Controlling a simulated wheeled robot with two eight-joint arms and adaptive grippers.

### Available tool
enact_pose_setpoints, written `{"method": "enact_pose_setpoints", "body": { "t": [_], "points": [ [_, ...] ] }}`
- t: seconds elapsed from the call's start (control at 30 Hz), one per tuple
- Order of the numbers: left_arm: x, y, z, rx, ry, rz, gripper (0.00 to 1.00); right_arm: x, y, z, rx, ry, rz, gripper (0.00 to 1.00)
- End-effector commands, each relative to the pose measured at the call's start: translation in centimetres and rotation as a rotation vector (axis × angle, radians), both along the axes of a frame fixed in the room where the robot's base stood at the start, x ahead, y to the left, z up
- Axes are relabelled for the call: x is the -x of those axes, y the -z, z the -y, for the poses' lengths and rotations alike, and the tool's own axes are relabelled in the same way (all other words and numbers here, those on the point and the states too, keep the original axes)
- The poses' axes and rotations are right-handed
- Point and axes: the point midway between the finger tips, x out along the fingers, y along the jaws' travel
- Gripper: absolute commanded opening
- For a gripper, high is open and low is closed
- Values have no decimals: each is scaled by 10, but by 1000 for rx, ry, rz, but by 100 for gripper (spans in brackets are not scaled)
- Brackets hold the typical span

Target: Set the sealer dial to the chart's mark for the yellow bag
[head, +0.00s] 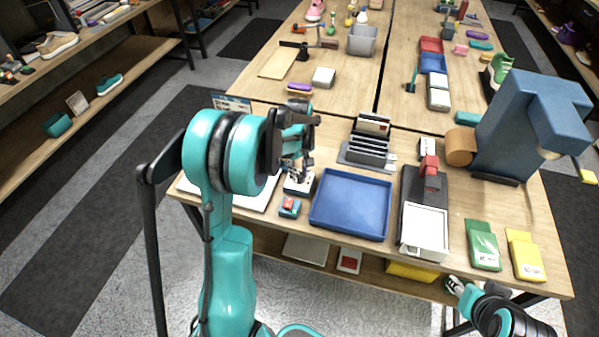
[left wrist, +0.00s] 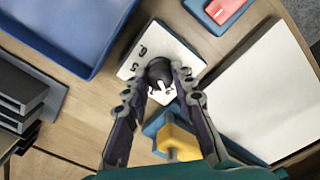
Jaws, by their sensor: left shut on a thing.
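The dial (left wrist: 160,72) is a dark round knob on a small white plate (left wrist: 136,62) with black numbers, several hidden. My left gripper (left wrist: 165,74) is closed around the knob, one finger on each side. In the head view my left gripper (head: 298,172) is over the dial's box (head: 299,187), left of the blue tray. The yellow bag (head: 525,256) lies at the table's front right, beside a green bag (head: 483,246). A printed card (head: 232,103) shows behind my left arm; I cannot read it. My right gripper (head: 455,286) is low at the front right, its fingers unclear.
The blue tray (head: 350,205) is right of the dial. A red-and-teal block (head: 289,206) sits in front of it and a white sheet (left wrist: 255,98) beside it. A black rack (head: 368,150), a grey device (head: 424,225) and a large blue machine (head: 520,125) stand further right.

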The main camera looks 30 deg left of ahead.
Motion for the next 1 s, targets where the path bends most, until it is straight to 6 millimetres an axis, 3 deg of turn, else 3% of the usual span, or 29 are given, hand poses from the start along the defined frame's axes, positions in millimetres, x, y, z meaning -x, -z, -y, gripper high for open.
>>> {"method": "enact_pose_setpoints", "body": {
  "t": [0.47, 0.5, 0.53, 0.87, 1.0],
  "points": [
    [0, 0, 0, 0, -11, 0, 0, 0, 0, 0, 0, 0, 0, 40],
    [0, 0, 0, 0, -11, 0, 36, 0, 0, 0, 0, 0, 0, 40],
    [0, 0, 0, 0, -11, 0, 43, 0, 0, 0, 0, 0, 0, 40],
    [0, -1, 0, 0, -11, 0, 46, 0, 0, 0, 0, 0, 0, 40],
    [0, -14, 0, 0, -11, 0, 46, 0, 0, 0, 0, 0, 0, 40]
  ]
}}
